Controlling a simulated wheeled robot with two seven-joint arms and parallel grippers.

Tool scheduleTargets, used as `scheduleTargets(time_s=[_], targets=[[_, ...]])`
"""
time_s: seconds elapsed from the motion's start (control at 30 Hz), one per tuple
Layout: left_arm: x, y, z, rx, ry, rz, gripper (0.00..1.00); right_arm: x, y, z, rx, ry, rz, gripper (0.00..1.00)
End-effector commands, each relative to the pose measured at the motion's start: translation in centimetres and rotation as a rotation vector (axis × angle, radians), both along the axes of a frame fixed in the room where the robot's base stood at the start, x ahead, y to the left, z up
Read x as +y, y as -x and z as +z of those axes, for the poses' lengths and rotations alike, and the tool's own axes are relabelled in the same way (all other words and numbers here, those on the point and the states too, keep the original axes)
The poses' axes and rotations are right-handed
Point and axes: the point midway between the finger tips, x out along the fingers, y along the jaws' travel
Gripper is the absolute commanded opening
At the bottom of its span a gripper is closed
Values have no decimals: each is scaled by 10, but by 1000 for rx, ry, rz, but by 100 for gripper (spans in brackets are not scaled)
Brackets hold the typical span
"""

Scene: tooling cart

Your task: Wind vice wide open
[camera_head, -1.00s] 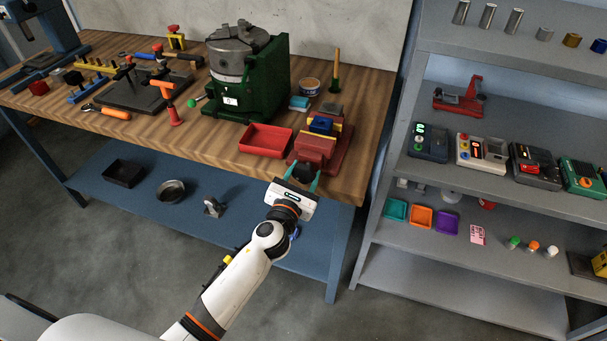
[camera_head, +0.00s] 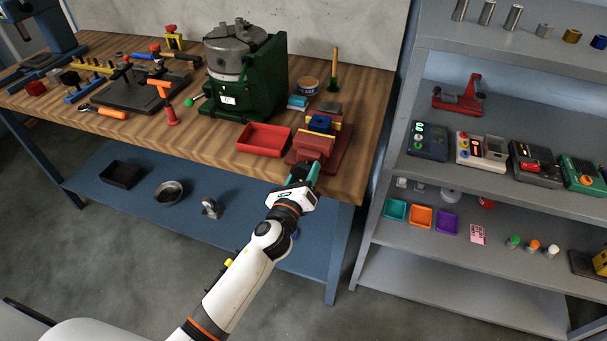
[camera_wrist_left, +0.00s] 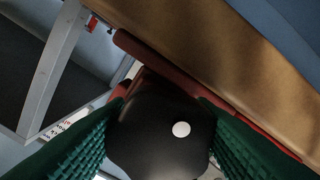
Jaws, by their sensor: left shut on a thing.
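The red vice (camera_head: 314,147) is at the front right of the wooden bench, with a blue block (camera_head: 319,124) between its jaws beside a yellow strip. My left gripper (camera_head: 308,174) is at the front end of the vice, its fingers turned on edge. In the left wrist view its green ribbed fingers (camera_wrist_left: 158,140) are shut on the black vice knob (camera_wrist_left: 150,125), which has a white dot on its face. The knob is mostly hidden by the gripper in the head view. The vice's red body (camera_wrist_left: 165,62) shows behind the knob. My right gripper is not in view.
A red tray (camera_head: 264,139) lies just left of the vice. A green machine (camera_head: 262,85) with a round chuck stands behind the tray. The bench front edge is close to my arm. A grey shelf unit (camera_head: 470,200) stands to the right.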

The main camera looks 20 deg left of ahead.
Motion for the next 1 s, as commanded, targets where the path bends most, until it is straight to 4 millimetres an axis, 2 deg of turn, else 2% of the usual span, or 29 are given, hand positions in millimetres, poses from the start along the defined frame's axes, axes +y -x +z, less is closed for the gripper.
scheduleTargets(time_s=[1.0], targets=[[-3, 1, 4, 36, 966, 2, 26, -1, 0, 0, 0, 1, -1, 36]])
